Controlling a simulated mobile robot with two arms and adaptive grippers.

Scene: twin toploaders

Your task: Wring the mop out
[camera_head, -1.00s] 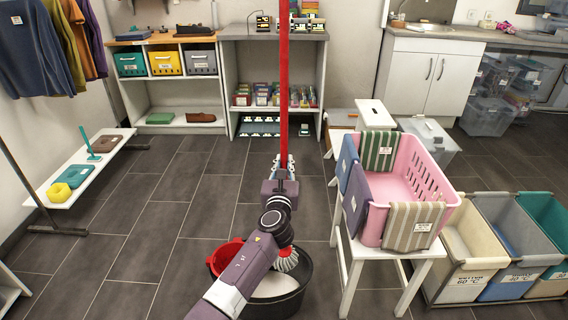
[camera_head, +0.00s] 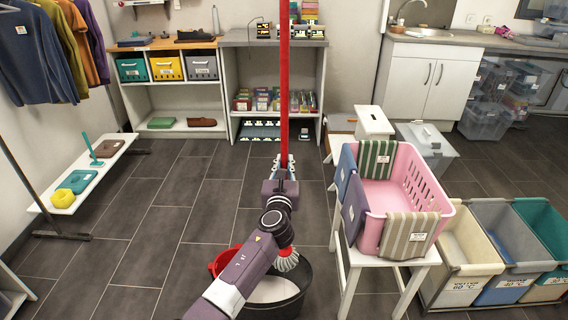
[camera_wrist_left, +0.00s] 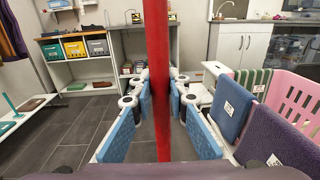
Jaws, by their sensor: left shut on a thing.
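The mop's red handle (camera_head: 284,90) stands upright in the middle of the head view. My left gripper (camera_head: 284,168) is shut on this handle; the left wrist view shows the red handle (camera_wrist_left: 161,60) between its blue-padded fingers (camera_wrist_left: 162,108). The mop's pale strands (camera_head: 287,260) show below my wrist, over the black bucket (camera_head: 305,290). A red wringer (camera_head: 222,262) sits at the bucket's left side. My arm hides much of the wringer and bucket, so I cannot tell whether the strands touch the wringer. My right gripper is not in view.
A white table (camera_head: 345,262) with a pink basket (camera_head: 375,230) and hanging cloths stands close right of the bucket. Cream, grey and green bins (camera_head: 470,268) stand further right. A low white bench (camera_head: 95,172) is at the left. Tiled floor (camera_head: 180,205) is clear left of the bucket.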

